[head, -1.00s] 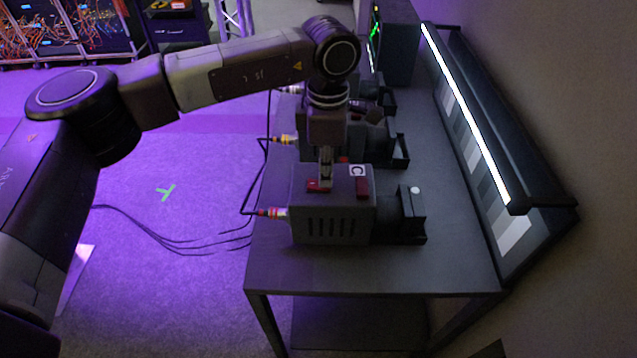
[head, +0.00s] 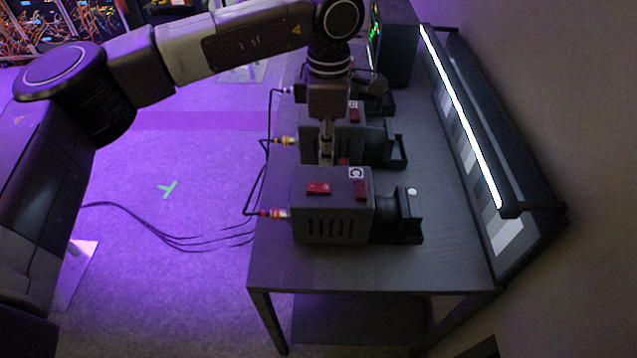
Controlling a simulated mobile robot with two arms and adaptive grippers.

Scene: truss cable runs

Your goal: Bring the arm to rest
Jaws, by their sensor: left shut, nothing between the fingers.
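My left arm comes in from the left and reaches over the table. My left gripper (head: 326,155) points down, shut and empty, above and just behind the nearest grey box. This box (head: 333,218), marked C, has two red switches on its top; the left one (head: 318,188) is in plain view, with the gripper apart from it. A second similar box (head: 347,142) stands behind, partly hidden by the gripper. My right gripper is not in view.
Black blocks (head: 398,215) adjoin the boxes on the right. Cables with coloured plugs (head: 274,213) enter from the left. A long light bar (head: 460,115) lines the wall side. The table's front strip (head: 370,270) is clear. Loose cables (head: 170,238) lie on the purple floor.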

